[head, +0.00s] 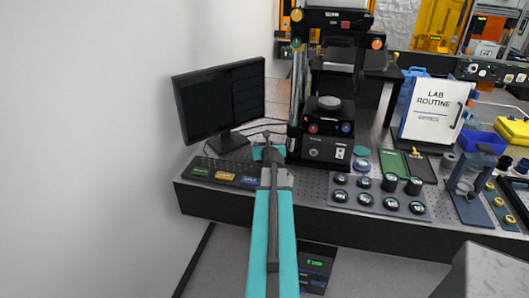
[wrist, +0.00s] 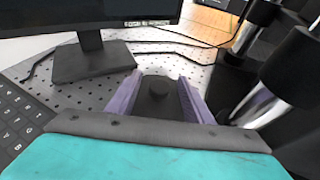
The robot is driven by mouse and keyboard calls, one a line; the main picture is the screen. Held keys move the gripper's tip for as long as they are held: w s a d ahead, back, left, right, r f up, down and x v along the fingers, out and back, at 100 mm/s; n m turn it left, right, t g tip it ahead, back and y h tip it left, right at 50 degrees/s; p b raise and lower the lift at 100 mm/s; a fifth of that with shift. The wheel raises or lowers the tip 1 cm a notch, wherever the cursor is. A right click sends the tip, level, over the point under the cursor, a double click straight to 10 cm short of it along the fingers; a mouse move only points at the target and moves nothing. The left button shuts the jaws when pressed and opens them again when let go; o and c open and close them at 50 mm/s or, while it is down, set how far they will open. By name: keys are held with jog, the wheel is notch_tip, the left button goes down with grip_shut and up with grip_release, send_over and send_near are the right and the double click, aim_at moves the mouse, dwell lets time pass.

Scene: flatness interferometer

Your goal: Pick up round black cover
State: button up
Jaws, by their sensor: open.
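The round black cover (wrist: 158,106) shows in the wrist view as a dark disc with a raised round knob, on the perforated metal table top. My gripper (wrist: 160,77) is open, with one purple finger to the left of the cover and one to the right. I cannot tell whether the fingers touch it. The near part of the cover is hidden by the gripper body. In the head view my gripper (head: 268,152) is over the table between the monitor and the black instrument, and my arm largely hides the cover there.
The black instrument tower (head: 322,140) stands close to the right of my gripper; its shiny column (wrist: 262,100) is near the right finger. A monitor (head: 222,100) and keyboard (head: 222,172) are at left. Cables run behind. Several round parts sit on a grey tray (head: 420,207) at right.

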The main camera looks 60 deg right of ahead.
dwell(0.4)
jog(key=c, duration=1.2)
jog(key=shift+o, duration=0.2)
jog(key=shift+r, duration=0.1)
jog(key=shift+r, duration=4.95)
